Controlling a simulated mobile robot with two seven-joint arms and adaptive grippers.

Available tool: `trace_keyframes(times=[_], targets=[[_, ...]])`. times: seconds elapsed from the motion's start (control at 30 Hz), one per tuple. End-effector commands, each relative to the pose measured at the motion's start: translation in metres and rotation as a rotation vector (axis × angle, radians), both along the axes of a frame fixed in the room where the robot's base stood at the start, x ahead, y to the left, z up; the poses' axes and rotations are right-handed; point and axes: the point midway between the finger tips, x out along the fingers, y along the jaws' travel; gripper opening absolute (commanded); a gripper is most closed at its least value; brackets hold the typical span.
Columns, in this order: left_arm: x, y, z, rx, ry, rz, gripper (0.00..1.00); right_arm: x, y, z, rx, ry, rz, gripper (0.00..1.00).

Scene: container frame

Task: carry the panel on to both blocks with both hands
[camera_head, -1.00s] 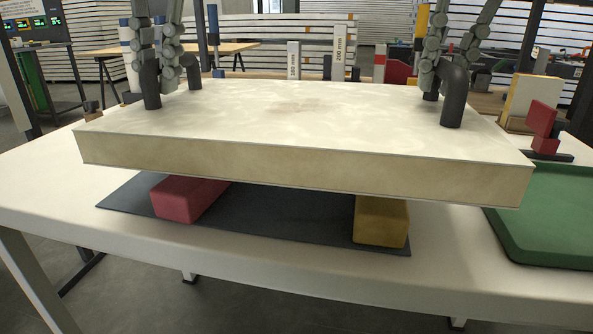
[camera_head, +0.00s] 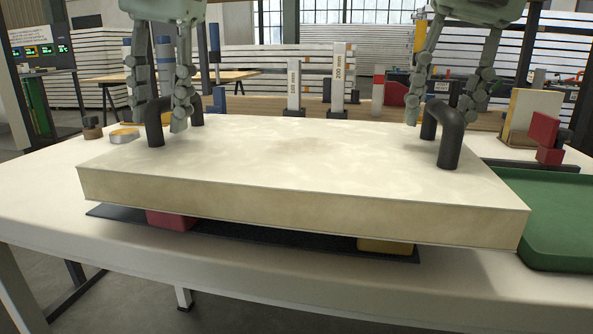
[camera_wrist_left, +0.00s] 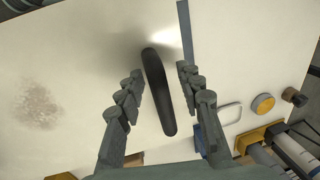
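The pale thick panel (camera_head: 300,205) lies level over a red block (camera_head: 172,221) at the left and a yellow block (camera_head: 386,246) at the right. Its front edge hides the block tops, so contact is not directly seen. My left gripper (camera_head: 166,116) is open, with its fingers on either side of the left black handle (camera_head: 155,124). The left wrist view shows gaps between both fingers and this handle (camera_wrist_left: 159,92). My right gripper (camera_head: 441,119) is open, its fingers spread around the right black handle (camera_head: 450,140).
The blocks stand on a dark mat (camera_head: 255,237) on the white table (camera_head: 40,205). A green tray (camera_head: 555,215) is at the right. Red pieces (camera_head: 545,130), a round tin (camera_head: 124,135) and upright gauge blocks (camera_head: 338,80) stand behind.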

Motion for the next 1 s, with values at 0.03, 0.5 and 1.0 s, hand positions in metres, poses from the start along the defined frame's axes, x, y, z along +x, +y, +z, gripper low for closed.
trace_keyframes(times=[0.03,0.5,1.0], targets=[[0.000,0.000,0.000,0.000,0.000,-0.001,0.36,0.000,0.000,0.000,0.000,0.000,0.001,0.36],[-0.001,-0.012,0.060,0.002,-0.008,0.003,0.36,0.000,0.001,0.000,0.001,0.000,0.002,0.36],[-0.003,-0.022,0.118,0.000,-0.001,0.001,0.36,0.000,0.000,0.003,0.001,-0.001,0.002,0.36]])
